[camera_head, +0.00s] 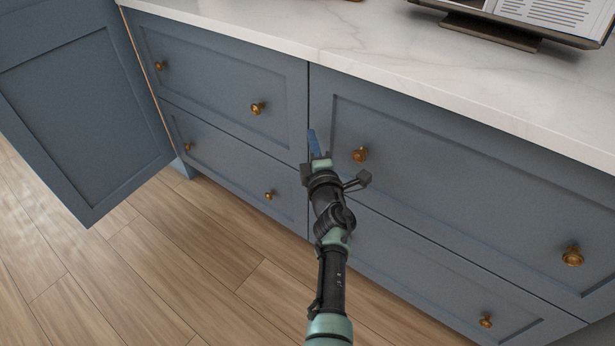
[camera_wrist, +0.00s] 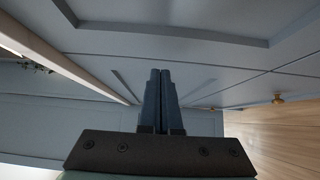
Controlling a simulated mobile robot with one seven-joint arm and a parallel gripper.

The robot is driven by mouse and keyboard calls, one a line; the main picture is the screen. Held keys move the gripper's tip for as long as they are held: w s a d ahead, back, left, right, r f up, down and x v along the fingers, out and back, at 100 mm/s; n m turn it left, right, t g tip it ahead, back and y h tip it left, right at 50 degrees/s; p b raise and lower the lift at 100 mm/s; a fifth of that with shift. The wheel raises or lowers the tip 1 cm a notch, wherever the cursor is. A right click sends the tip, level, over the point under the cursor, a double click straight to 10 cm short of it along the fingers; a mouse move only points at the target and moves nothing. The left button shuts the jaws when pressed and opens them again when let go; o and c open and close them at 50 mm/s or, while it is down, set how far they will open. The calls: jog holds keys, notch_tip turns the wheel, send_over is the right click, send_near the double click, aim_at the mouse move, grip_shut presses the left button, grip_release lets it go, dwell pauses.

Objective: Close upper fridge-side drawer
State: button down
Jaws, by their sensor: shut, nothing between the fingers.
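My gripper (camera_head: 312,138) is shut and empty, with its blue fingers close to the seam between the upper left and upper right drawer fronts. In the wrist view its fingers (camera_wrist: 160,85) lie together and point along the blue fronts. The upper left drawer (camera_head: 205,75) has two brass knobs, one of them (camera_head: 257,108) left of my gripper. The upper right drawer (camera_head: 470,180) also has two knobs, the nearer one (camera_head: 360,155) just right of my gripper. Both upper fronts look about flush; I cannot tell a small gap or contact. No fridge shows.
Lower drawers (camera_head: 235,165) sit below on both sides. A blue cabinet door (camera_head: 85,110) stands out at the left. A marble counter (camera_head: 330,30) runs above, with a book stand (camera_head: 490,30) on it. The wooden floor (camera_head: 150,270) in front is clear.

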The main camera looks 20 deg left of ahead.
jog(key=a+p+v, duration=0.1)
jog(key=p+v, duration=0.5)
jog(key=v, duration=0.5)
jog(key=shift+s, duration=0.15)
jog(key=d+r+m+t+h, duration=0.25)
jog(key=r+m, duration=0.25)
jog(key=r, duration=0.7)
jog(key=d+r+m+t+h, duration=0.2)
jog(key=d+r+m+t, duration=0.15)
jog(key=r, duration=0.85)
jog(key=d+r+m+t+h, duration=0.25)
jog(key=d+r+m, duration=0.2)
jog(key=r, duration=0.85)
jog(key=s+r+m+t+p, duration=0.25)
jog(key=s+r+m, duration=0.75)
jog(key=s+r, duration=1.25)
notch_tip(320, 180, up, 23)
jog(key=w+p, duration=0.1)
jog(key=p, duration=2.2)
jog(key=shift+d+r+h, duration=0.2)
jog(key=shift+d+h, duration=0.1)
jog(key=shift+d, duration=0.2)
jog(key=shift+w, duration=0.15)
